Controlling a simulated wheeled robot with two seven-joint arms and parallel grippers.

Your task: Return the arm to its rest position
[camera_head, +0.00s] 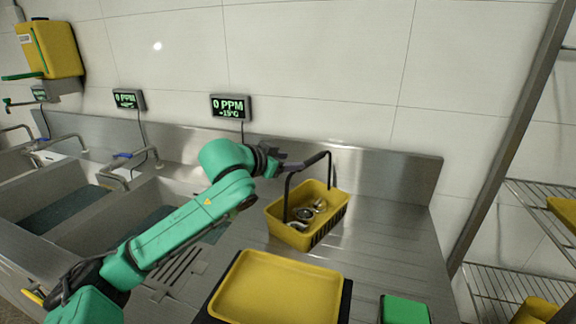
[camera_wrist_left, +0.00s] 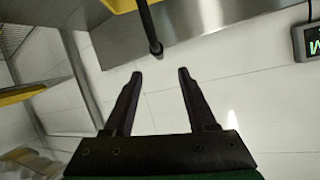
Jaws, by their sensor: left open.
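My left arm (camera_head: 195,215) is green and reaches in from the lower left across the steel counter. Its gripper (camera_head: 290,167) is beside the black handle of a yellow basket (camera_head: 328,212), near the left upright of that handle. In the left wrist view the two dark fingers (camera_wrist_left: 160,75) are apart with nothing between them. The basket's black handle (camera_wrist_left: 150,30) shows just beyond the fingertips. The basket stands on the counter with several metal parts inside. My right gripper is not in view.
A yellow tray (camera_head: 275,290) lies on the counter in front of the basket. A green block (camera_head: 404,309) is to its right. Sinks (camera_head: 60,200) are at left, and wire shelves (camera_head: 510,285) are at right. A display (camera_head: 229,107) hangs on the wall behind.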

